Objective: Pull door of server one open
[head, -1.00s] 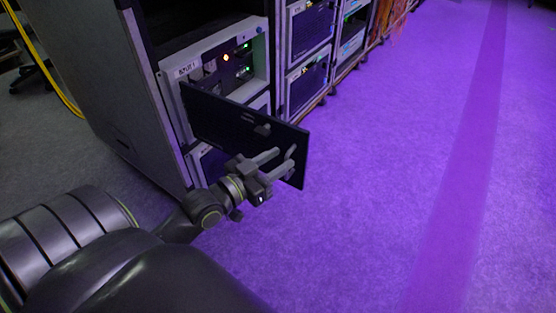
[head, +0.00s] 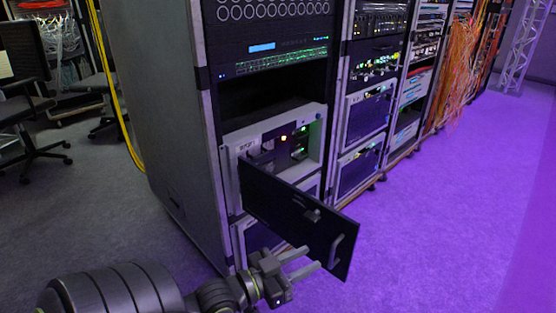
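The server with a white front (head: 318,113), lit by red and green lights, sits in the nearest rack. Its small front label is too blurred to read surely. Its black door (head: 285,208) stands swung wide open, hinged at its left edge and sticking out toward the aisle. A grey bar handle (head: 336,251) is near the door's free end. My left gripper (head: 312,259) is open, its two fingers apart and empty, close to the door's lower edge. Its tips point toward the handle but are not around it; I cannot tell whether they touch the door. My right gripper is out of view.
More racks (head: 367,110) run back to the right, with orange cables (head: 462,75) hanging farther off. The purple-lit floor (head: 440,230) at right is clear. A yellow cable (head: 112,85) hangs at the rack's left side, near office chairs (head: 25,110).

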